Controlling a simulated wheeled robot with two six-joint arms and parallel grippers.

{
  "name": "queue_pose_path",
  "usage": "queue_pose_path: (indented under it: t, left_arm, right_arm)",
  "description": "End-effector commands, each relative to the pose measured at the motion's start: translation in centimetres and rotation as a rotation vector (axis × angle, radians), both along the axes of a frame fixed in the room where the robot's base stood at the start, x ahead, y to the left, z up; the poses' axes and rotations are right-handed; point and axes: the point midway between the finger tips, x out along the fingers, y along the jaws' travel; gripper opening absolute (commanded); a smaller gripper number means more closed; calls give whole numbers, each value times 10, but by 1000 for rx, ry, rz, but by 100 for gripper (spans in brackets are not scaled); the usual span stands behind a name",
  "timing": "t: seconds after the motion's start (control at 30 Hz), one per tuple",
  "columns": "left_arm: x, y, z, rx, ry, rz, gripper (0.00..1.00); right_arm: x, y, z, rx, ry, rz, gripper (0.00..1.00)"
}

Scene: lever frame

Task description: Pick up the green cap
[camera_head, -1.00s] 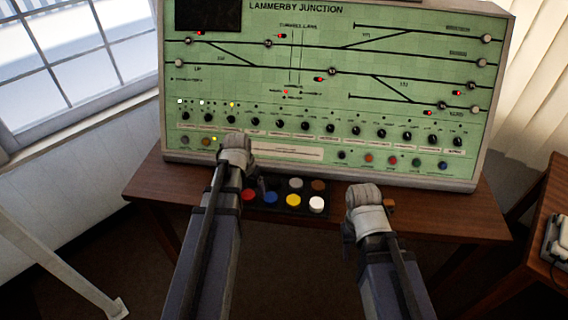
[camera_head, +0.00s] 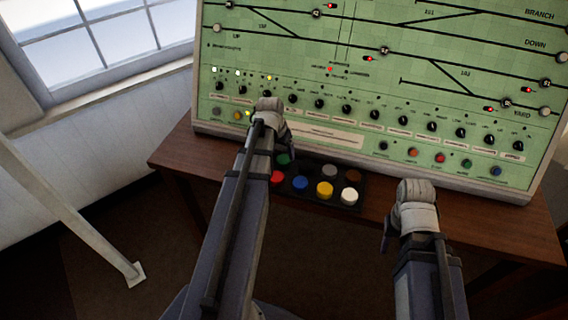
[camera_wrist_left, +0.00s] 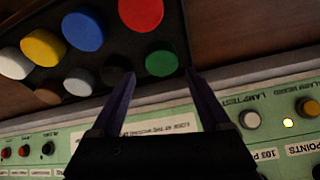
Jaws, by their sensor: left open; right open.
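The green cap (camera_head: 283,160) sits in the back row of a black tray (camera_head: 315,196) on the wooden table, partly hidden behind my left arm in the head view. In the left wrist view the green cap (camera_wrist_left: 161,63) lies ahead of the fingertips, between their lines and apart from them. My left gripper (camera_wrist_left: 160,76) is open and empty. In the head view my left gripper (camera_head: 284,138) is above the back left of the tray. My right gripper (camera_head: 388,240) is right of the tray over the table; its fingers are barely visible.
Red (camera_head: 277,177), blue (camera_head: 300,183), yellow (camera_head: 324,190) and white (camera_head: 349,196) caps fill the tray's front row. Grey (camera_head: 330,170) and brown (camera_head: 353,177) caps are behind. The green control panel (camera_head: 310,133) rises close behind. The table (camera_head: 175,150) is clear at left.

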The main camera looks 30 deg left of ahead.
Motion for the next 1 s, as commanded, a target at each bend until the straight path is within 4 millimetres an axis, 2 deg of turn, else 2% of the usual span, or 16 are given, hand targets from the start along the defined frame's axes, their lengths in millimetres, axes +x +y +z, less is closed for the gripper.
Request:
queue_pose_path:
  t: [0.17, 0.53, 0.83, 1.0]
  left_arm:
    - [2, 1, -8, 0, 0, 0, 80]
    - [14, 3, -49, 0, 0, -1, 80]
    - [15, 2, -49, 0, 0, 0, 80]
    - [15, 2, -49, 0, 0, 0, 62]
  right_arm:
    - [0, 0, -8, 0, 0, 0, 45]
    - [0, 0, -48, 0, 0, 1, 45]
    - [0, 0, -49, 0, 0, 1, 45]
    - [0, 0, -49, 0, 0, 1, 45]
